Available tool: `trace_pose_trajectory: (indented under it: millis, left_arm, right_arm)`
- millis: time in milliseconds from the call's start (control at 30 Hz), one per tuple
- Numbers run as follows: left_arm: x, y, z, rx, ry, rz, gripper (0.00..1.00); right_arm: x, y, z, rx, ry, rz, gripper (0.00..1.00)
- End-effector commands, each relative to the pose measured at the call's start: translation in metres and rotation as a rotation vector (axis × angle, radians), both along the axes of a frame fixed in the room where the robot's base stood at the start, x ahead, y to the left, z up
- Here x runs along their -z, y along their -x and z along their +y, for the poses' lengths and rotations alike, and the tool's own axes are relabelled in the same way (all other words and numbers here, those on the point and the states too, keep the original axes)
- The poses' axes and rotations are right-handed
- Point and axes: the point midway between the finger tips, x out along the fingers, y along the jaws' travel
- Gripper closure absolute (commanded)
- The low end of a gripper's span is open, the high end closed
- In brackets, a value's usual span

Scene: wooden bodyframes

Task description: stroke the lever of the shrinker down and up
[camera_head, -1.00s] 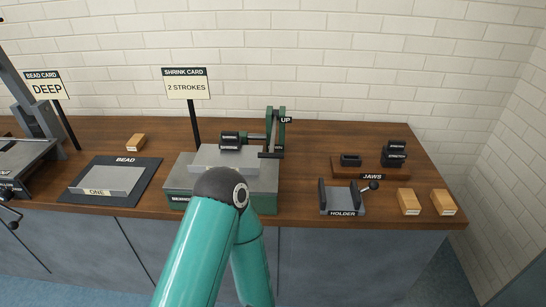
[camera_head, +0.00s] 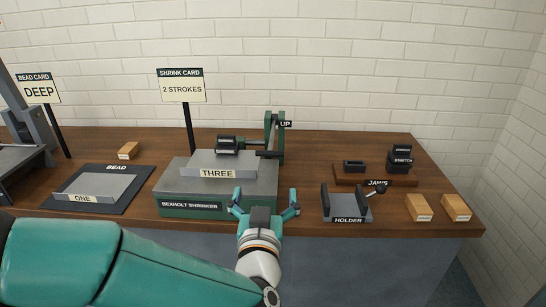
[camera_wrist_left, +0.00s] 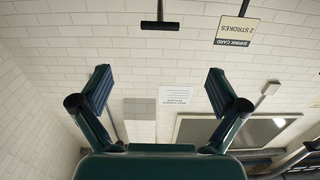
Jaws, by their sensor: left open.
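The shrinker (camera_head: 170,208) is a green-sided block with a grey top at the bench's middle. Its green lever (camera_head: 281,140) stands upright beside an "UP" tag, with a black crossbar handle (camera_head: 270,154) low in front. A grey piece labelled "THREE" (camera_head: 195,163) lies on the shrinker, by the dark jaws. My left gripper (camera_head: 264,197) is open and empty, in front of the shrinker's front right corner and apart from the lever handle. Its spread fingers show in the left wrist view (camera_wrist_left: 160,92). A dark T-shaped bar shows above them there; I cannot tell its part. My right gripper is out of view.
The shrink card (camera_head: 182,86) reads "2 STROKES" and stands behind the shrinker. The holder (camera_head: 347,207) stands close on the right, with the jaws rack (camera_head: 375,180) and wooden blocks (camera_head: 418,207) beyond. The bead mat (camera_head: 118,199) lies at left.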

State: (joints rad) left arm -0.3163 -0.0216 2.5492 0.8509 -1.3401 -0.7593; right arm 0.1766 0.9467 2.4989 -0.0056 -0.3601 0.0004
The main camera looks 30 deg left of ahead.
Motion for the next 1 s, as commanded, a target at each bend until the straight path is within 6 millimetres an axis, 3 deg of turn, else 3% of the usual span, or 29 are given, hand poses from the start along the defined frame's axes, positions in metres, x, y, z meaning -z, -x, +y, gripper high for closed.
trace_pose_trajectory:
  millis: [567,1000]
  left_arm:
    - [-0.006,-0.042,0.026,0.0,0.001,0.009,0.02]
    - [0.0,-0.116,0.073,-0.001,0.004,0.002,0.02]
  right_arm:
    - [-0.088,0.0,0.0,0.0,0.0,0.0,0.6]
    - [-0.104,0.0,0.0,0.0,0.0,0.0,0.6]
